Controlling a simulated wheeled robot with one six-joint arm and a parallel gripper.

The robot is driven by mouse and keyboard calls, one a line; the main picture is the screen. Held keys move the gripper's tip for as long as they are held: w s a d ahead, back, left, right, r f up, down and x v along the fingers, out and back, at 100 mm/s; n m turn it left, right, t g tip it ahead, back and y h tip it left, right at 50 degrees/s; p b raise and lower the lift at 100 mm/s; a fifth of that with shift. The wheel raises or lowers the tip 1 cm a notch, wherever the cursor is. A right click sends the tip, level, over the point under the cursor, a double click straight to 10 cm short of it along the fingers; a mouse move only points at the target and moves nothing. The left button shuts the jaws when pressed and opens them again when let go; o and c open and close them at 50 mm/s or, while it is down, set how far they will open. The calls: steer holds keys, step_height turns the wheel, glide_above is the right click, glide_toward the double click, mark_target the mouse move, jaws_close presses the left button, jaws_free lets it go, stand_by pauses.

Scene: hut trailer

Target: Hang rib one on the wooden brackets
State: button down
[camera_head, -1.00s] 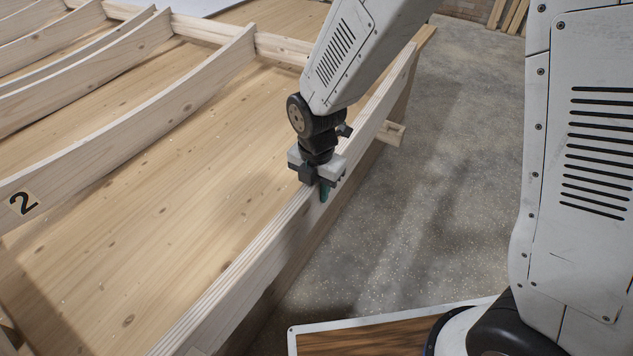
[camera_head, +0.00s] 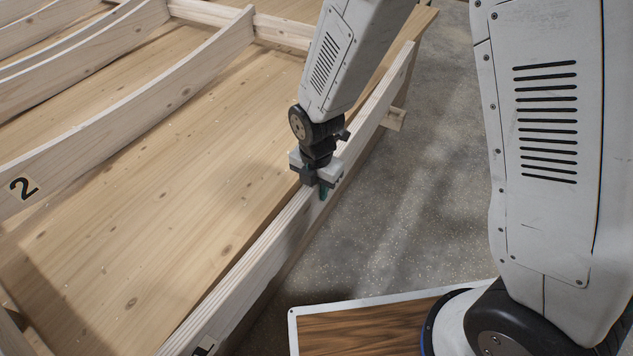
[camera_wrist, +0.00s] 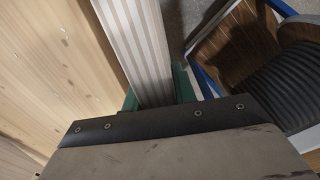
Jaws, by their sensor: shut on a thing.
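A long, pale, laminated wooden rib (camera_head: 262,252) runs along the right edge of the wooden deck, with a partly cut-off dark mark at its near end. My gripper (camera_head: 322,184) is shut on the rib near its middle, from above. In the wrist view the rib (camera_wrist: 140,45) shows its striped top edge between the green fingers (camera_wrist: 157,90). One wooden bracket (camera_head: 396,119) sticks out from the deck's right side, just right of the rib. I cannot tell whether the rib touches it. Other brackets are hidden or out of view.
The deck (camera_head: 150,215) has a bare stretch left of the rib. A rib marked 2 (camera_head: 110,145) stands across it, with several more behind. Grey concrete floor (camera_head: 430,180) is clear to the right. A white-rimmed panel with a wood-grain top (camera_head: 360,325) is at the bottom.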

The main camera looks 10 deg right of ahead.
step_height(320, 180, down, 19)
stand_by(2.7)
steer(key=shift+f, duration=0.4)
stand_by(0.9)
steer(key=shift+f, duration=0.75)
steer(key=shift+f, duration=1.55)
stand_by(0.9)
